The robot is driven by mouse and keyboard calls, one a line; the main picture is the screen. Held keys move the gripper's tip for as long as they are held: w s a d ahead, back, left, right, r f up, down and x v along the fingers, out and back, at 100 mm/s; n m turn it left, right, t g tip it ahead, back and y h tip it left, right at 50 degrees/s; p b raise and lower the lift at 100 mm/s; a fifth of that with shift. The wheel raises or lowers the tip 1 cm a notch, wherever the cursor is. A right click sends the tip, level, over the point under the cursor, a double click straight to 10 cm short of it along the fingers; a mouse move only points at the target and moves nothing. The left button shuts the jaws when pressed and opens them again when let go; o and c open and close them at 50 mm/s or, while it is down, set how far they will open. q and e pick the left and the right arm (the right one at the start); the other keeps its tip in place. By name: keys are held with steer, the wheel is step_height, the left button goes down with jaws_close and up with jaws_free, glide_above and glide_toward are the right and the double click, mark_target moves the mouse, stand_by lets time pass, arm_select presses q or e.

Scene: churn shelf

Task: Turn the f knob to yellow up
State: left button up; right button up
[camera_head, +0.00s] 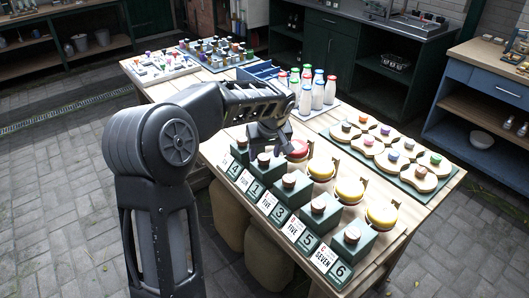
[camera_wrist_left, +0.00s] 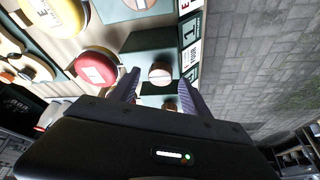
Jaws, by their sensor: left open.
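A row of round wooden-topped knobs on green boxes runs along the table's front edge, with number and word cards in front. My left gripper (camera_head: 284,142) reaches down over the far end of this row. In the left wrist view its open fingers (camera_wrist_left: 157,90) straddle the view of one knob (camera_wrist_left: 160,73); contact cannot be told. That knob (camera_head: 263,160) is in the head view too. Behind it is a red round disc (camera_head: 298,149), seen in the left wrist view (camera_wrist_left: 97,68); the nearer discs are yellow (camera_head: 382,214). I cannot read which box is f. My right gripper is not in view.
A green tray of wooden pieces with coloured knobs (camera_head: 437,160) lies to the right. Several bottles (camera_head: 317,95) stand behind my gripper. More small items (camera_head: 215,50) fill the table's far end. Paved floor (camera_head: 60,180) is clear at left.

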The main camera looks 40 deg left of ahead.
arm_select(q)
steer(key=shift+w+a+f, duration=0.1)
steer(key=shift+a+f, duration=0.1)
steer(key=shift+f, duration=0.35)
jaws_close()
